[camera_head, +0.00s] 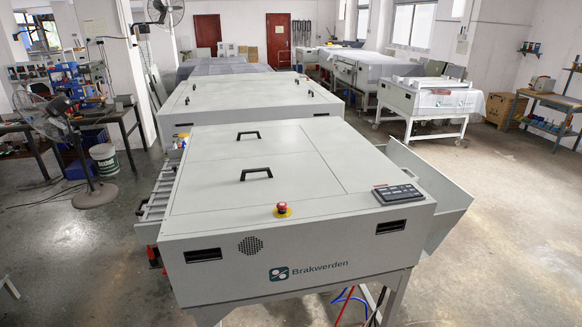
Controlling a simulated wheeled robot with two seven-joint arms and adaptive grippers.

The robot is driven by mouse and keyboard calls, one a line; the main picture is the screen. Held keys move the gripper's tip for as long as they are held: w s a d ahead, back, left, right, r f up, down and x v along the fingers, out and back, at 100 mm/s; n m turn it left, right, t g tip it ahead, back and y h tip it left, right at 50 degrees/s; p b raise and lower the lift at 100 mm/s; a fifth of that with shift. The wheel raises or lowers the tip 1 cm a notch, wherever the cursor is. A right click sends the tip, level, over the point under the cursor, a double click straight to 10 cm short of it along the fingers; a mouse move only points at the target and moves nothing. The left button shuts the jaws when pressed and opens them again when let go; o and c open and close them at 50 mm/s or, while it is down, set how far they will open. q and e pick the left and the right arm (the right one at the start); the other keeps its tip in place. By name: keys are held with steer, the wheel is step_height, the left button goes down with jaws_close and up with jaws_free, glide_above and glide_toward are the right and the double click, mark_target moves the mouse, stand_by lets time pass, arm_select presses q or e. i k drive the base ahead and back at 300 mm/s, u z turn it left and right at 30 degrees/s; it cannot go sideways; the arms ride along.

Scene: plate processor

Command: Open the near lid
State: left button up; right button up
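The near plate processor (300,240) stands in front of me, a grey-white machine with a flat top. Its near lid (225,190) is a flat panel on the top, lying level and closed, with a black handle (256,173) near its far edge. Behind it another top panel (215,148) has a similar black handle (248,134) and is also closed. Neither of my grippers shows in the head view, so nothing of mine touches the lid or its handle.
A red emergency stop button (282,209) and a black keypad (397,193) sit on the top near the front. A side tray (430,185) juts out at right. A standing fan (75,150) is at left.

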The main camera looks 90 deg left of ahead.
mark_target(204, 187)
steer(key=i, duration=0.25)
steer(key=u, duration=3.05)
